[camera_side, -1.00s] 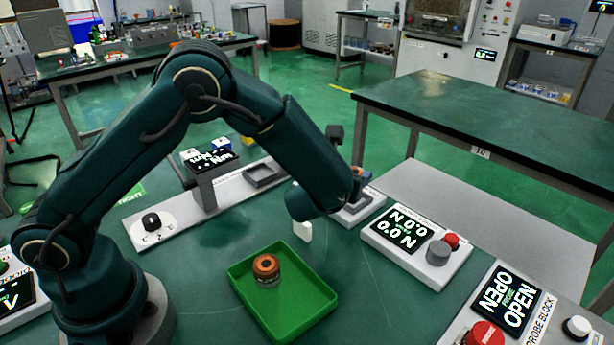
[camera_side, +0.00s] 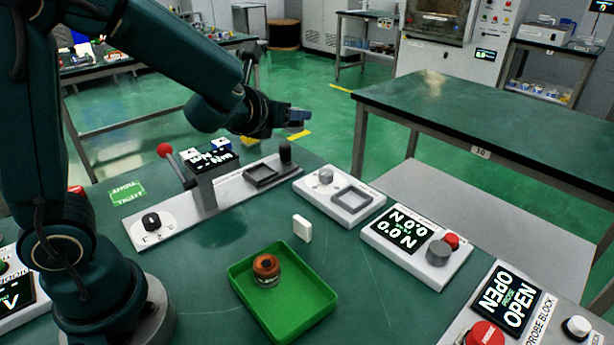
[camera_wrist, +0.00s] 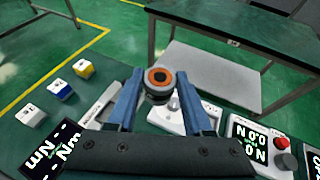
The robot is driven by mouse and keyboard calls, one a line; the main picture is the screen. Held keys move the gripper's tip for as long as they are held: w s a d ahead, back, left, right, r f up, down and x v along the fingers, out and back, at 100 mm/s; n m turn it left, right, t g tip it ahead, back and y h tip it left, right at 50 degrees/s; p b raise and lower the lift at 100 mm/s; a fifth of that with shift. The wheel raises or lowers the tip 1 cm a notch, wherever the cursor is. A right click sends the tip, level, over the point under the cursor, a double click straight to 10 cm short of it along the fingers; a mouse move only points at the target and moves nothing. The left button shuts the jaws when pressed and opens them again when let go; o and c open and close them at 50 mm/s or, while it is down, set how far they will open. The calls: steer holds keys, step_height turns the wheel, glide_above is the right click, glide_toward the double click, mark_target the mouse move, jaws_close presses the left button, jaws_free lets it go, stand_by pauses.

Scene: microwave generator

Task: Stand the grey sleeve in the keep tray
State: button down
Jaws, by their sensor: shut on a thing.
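My gripper (camera_wrist: 160,90) is shut on a short round part, which I take for the grey sleeve (camera_wrist: 158,96). In the side view my gripper (camera_side: 298,117) is raised beyond the panels; the held part cannot be made out there. The green tray (camera_side: 318,311) lies on the near bench, far from my gripper. An orange-topped part (camera_side: 266,270) stands upright in it, towards its back.
A white block (camera_side: 302,228) stands behind the tray. The tray's front half is clear.

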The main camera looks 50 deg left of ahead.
steer(key=s+d+r+m+t+h, duration=0.1)
steer(key=s+d+r+m+h, duration=0.2)
steer(key=s+d+m+h, duration=0.5)
steer(key=s+a+f+n+g+y, duration=0.25)
steer(key=a+n+g+y, duration=0.35)
steer(key=n+y, duration=0.3)
steer(key=s+a+f+n+g+y, duration=0.2)
steer(key=s+a+n+g+y, duration=0.35)
steer(key=n, duration=0.55)
steer(key=s+d+f+n+g+h, duration=0.3)
steer(key=s+f+n+g+h, duration=0.4)
steer(key=n+g, duration=0.7)
steer(key=n+t+h, duration=1.1)
steer(key=n+h, duration=0.8)
steer(key=n, duration=0.4)
glide_above(309, 319)
steer(key=a, duration=0.5)
steer(key=f, duration=0.3)
steer(key=shift+w+a+f+y, duration=0.15)
steer(key=shift+w+f+y, duration=0.1)
steer(key=shift+f, duration=2.05)
